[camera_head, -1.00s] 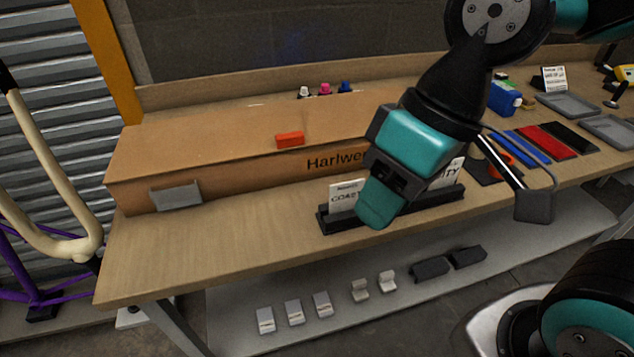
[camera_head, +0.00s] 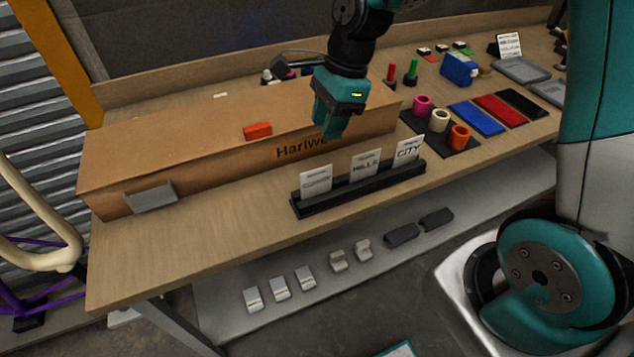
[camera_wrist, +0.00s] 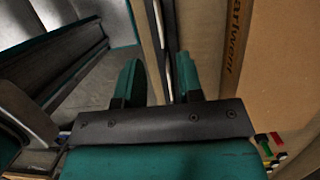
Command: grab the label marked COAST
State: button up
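The COAST label (camera_head: 316,179) is a white card standing at the left end of a black slotted holder (camera_head: 345,197) on the bench. Its print is blurred now, but COAST was readable earlier. A MILLS label (camera_head: 365,163) stands in the middle and a CITY label (camera_head: 409,149) at the right end. My gripper (camera_head: 328,128) is above and behind the holder, in front of the cardboard box, and holds no card that I can see. In the wrist view its two fingers (camera_wrist: 160,82) are apart. A narrow pale and dark strip lies beyond them; I cannot tell what it is.
A long cardboard box (camera_head: 190,150) lies behind the holder, with an orange block (camera_head: 257,130) on top. Coloured rolls stand on a dark mat (camera_head: 456,140) to the right. The bench front left (camera_head: 200,245) is clear. A lower shelf (camera_head: 330,290) holds small blocks.

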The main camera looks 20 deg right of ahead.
send_over(314, 177)
jog(key=d, duration=0.1)
notch_tip(314, 177, down, 7)
jog(key=shift+w+f+p, duration=0.15)
jog(key=shift+f+p, duration=0.05)
jog(key=shift+p, duration=0.1)
jog(key=shift+d+p+x, duration=0.15)
jog(key=shift+p+x, duration=0.15)
jog(key=shift+x, duration=1.1)
jog(key=shift+d+p+x, duration=0.15)
jog(key=shift+p+x, duration=0.15)
jog(key=shift+x, duration=1.05)
jog(key=shift+f, duration=0.1)
grip_shut()
